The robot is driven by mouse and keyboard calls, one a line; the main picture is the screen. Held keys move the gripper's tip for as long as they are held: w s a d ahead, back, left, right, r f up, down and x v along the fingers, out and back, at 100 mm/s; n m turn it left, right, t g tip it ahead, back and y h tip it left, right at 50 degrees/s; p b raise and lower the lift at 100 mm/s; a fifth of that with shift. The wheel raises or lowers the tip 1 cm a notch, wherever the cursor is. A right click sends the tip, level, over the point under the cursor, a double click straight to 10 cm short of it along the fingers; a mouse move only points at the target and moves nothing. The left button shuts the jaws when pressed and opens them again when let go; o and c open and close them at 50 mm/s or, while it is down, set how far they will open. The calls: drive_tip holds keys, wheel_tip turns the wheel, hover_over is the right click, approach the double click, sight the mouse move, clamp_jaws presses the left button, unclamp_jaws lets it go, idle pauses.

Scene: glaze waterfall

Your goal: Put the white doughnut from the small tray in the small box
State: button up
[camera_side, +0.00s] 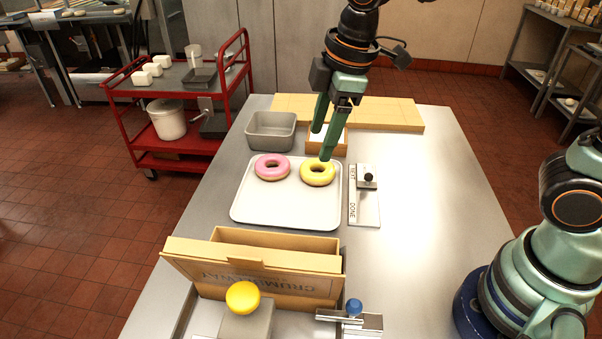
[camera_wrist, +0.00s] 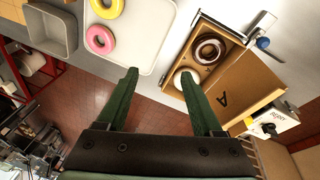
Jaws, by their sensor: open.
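My gripper (camera_side: 321,144) is open and empty, its green fingers apart above the far side of the white tray (camera_side: 250,215). The gripper also shows in the wrist view (camera_wrist: 160,75). A white doughnut (camera_wrist: 180,74) shows in the wrist view inside the open cardboard box (camera_wrist: 225,88), partly hidden by the box and my right-hand finger. A dark chocolate doughnut (camera_wrist: 208,51) lies beside it in the same box. In the side view the box (camera_side: 260,283) stands at the front, its inside hidden. A small wooden tray (camera_side: 327,149) sits behind my fingers; its contents are unclear.
A pink doughnut (camera_side: 272,167) and a yellow doughnut (camera_side: 318,172) lie on the white tray. A grey metal bin (camera_side: 271,131) stands behind it. A NEXT/DONE slider (camera_side: 364,195) is to its right. A yellow button (camera_side: 243,297) stands in front.

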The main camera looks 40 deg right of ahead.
drive_tip(key=s+d+r+m+t, duration=0.1)
drive_tip(key=s+d+m, duration=0.2)
drive_tip(key=d+m, duration=0.3)
drive_tip(key=s+d+r+m+t+h, duration=0.1)
drive_tip(key=s+d+m+t, duration=0.1)
drive_tip(key=d+m, duration=0.4)
drive_tip(key=shift+s+d+m, duration=0.3)
drive_tip(key=shift+s+d, duration=0.2)
drive_tip(key=shift+s, duration=0.2)
